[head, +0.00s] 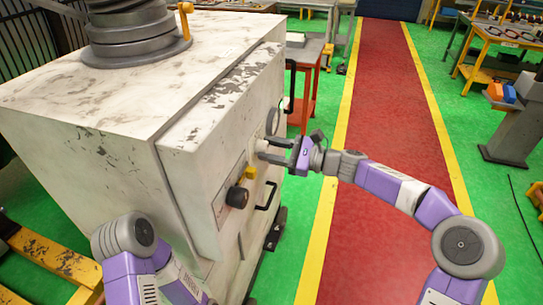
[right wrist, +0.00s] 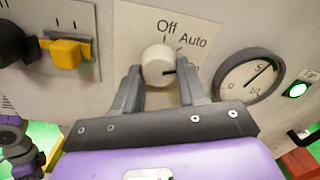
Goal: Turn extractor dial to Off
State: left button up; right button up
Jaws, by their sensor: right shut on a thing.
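The extractor dial is a round white knob (right wrist: 157,65) on a pale label plate on the machine's front. The plate reads "Off" above the knob and "Auto" to its upper right. A third label at the right is mostly hidden by a finger. A dark mark on the knob points to the right, away from "Off". My right gripper (right wrist: 165,88) is shut on the knob, one finger on each side; in the head view the gripper (head: 277,150) reaches the machine front from the right. My left arm shows at the lower left of the head view, its gripper out of view.
The worn white extractor cabinet (head: 85,95) fills the left. Beside the dial are a yellow switch (right wrist: 67,53), a black knob (right wrist: 12,42), a round gauge (right wrist: 250,76) and a green-lit button (right wrist: 297,90). A black handle (head: 267,196) sticks out below. The red walkway (head: 385,100) is clear.

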jog(key=n+b, duration=0.7)
jog(key=n, duration=0.1)
jog(key=shift+w+f+b, duration=0.1)
jog(key=shift+w+b, duration=0.05)
jog(key=shift+b, duration=0.25)
jog(key=n+b, duration=0.3)
jog(key=n, duration=0.1)
jog(key=shift+r+n+b, duration=0.25)
jog(key=shift+n+b, duration=0.35)
jog(key=shift+n, duration=0.2)
jog(key=o, duration=1.1)
jog(key=shift+c, duration=0.2)
jog(key=shift+d, duration=0.15)
jog(key=v, duration=0.7)
jog(key=shift+d, duration=0.2)
